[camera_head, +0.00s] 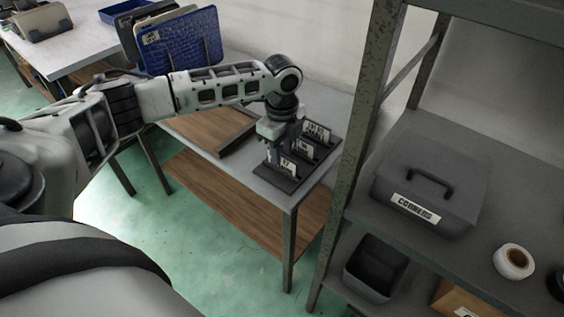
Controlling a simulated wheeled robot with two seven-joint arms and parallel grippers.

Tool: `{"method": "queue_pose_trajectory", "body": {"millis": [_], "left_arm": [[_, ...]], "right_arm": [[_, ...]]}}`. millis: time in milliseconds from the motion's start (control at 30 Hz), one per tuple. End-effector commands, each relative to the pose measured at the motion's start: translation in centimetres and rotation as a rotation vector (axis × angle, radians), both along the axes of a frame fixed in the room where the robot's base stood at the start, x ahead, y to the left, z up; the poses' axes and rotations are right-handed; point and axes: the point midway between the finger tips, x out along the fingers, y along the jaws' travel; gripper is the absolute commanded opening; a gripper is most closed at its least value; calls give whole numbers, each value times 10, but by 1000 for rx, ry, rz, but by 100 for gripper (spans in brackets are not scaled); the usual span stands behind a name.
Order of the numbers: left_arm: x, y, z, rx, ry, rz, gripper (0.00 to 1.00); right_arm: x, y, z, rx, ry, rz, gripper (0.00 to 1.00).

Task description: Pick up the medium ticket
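A dark holder (281,182) stands on the grey side table and carries three white tickets with dark print, one behind the other. The far ticket (317,131) looks widest and the near ticket (288,167) sits at the front. The middle ticket (304,146) looks in between in size, so it seems to be the medium one; its print is too small to read. My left gripper (272,147) points down at the holder's left side, close to the middle ticket. Its fingers blend with the dark holder, so contact or grip cannot be told. My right gripper is not in view.
A wooden board (207,129) lies on the table left of the holder. Blue and tan folders (190,42) stand behind my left arm. A metal shelf post (361,120) rises close on the right, beside a grey lidded box (428,190) and a tape roll (514,262).

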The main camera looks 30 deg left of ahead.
Motion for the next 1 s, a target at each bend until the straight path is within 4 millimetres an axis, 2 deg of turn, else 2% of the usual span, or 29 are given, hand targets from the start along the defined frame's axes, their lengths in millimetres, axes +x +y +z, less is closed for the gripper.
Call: {"method": "queue_pose_trajectory", "body": {"millis": [33, 167, 433, 467, 500, 567, 1000], "left_arm": [[-1, -1, -9, 0, 2, 1, 31], [-1, 0, -22, 1, 0, 2, 31], [0, 0, -25, 1, -1, 1, 31], [0, 0, -25, 1, -1, 1, 25], [0, 0, -25, 1, -1, 1, 14], [0, 0, -25, 1, -1, 1, 0], [0, 0, -21, 0, -2, 1, 0]], "right_arm": [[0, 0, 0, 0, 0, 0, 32], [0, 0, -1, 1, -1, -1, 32], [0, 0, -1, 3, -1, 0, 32], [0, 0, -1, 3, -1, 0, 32], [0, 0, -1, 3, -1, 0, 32], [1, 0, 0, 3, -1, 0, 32], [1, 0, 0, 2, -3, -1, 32]]}}
